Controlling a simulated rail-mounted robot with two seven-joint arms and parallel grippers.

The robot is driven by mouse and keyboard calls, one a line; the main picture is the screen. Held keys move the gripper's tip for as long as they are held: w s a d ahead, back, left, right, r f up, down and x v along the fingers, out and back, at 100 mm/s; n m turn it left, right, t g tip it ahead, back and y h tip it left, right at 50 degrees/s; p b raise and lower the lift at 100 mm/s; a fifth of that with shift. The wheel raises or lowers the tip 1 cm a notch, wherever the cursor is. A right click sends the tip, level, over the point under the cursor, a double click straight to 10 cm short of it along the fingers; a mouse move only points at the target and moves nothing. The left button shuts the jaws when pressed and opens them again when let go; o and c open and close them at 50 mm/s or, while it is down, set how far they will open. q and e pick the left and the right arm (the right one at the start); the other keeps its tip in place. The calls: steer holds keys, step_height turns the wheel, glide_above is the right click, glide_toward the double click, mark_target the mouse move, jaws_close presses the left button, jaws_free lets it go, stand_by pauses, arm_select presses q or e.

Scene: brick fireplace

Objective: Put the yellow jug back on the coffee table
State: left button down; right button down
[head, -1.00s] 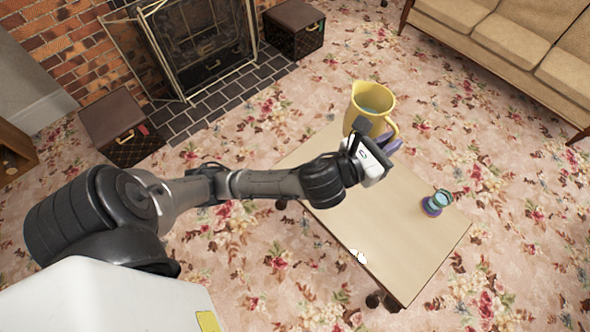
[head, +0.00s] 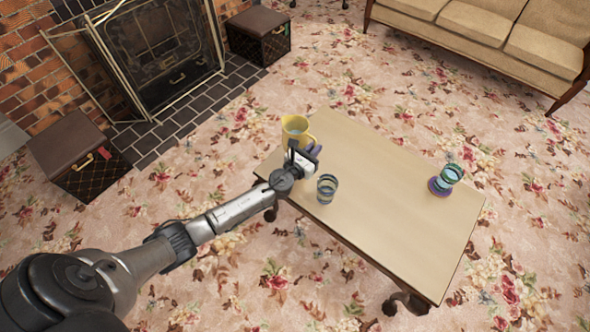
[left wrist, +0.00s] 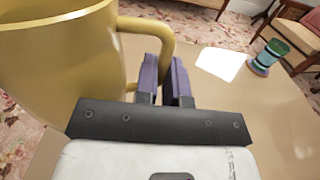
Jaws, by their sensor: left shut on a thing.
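The yellow jug (head: 293,127) is at the far left corner of the coffee table (head: 390,205), upright. The head view does not clearly show whether its base touches the tabletop. My left gripper (head: 312,150) is at the jug's right side, shut on its handle. In the left wrist view the jug (left wrist: 55,65) fills the left side, and the purple fingers (left wrist: 166,82) close around the lower part of the handle. The jug's base is out of that view. My right gripper is not in view.
A striped glass (head: 327,188) stands on the table close to my left gripper. Colourful stacked cups (head: 447,178) stand at the table's right end. The tabletop between them is clear. A sofa (head: 490,35), fireplace screen (head: 150,55) and two dark boxes (head: 80,155) (head: 259,35) stand around.

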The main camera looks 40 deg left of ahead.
arm_select(q)
steer(key=shift+w+a+f+b, duration=0.1)
steer(key=shift+f+b, duration=0.1)
steer(key=shift+f, duration=0.2)
steer(key=shift+a+f+b, duration=0.1)
steer(key=shift+f+b, duration=0.05)
steer(key=shift+f, duration=0.25)
step_height(320, 180, down, 10)
steer(key=b, duration=0.8)
steer(key=shift+r+b, duration=0.15)
steer(key=shift+b, duration=0.15)
steer(key=shift+r, duration=0.1)
steer(key=shift+f, duration=0.2)
steer(key=c, duration=1.2)
jaws_free()
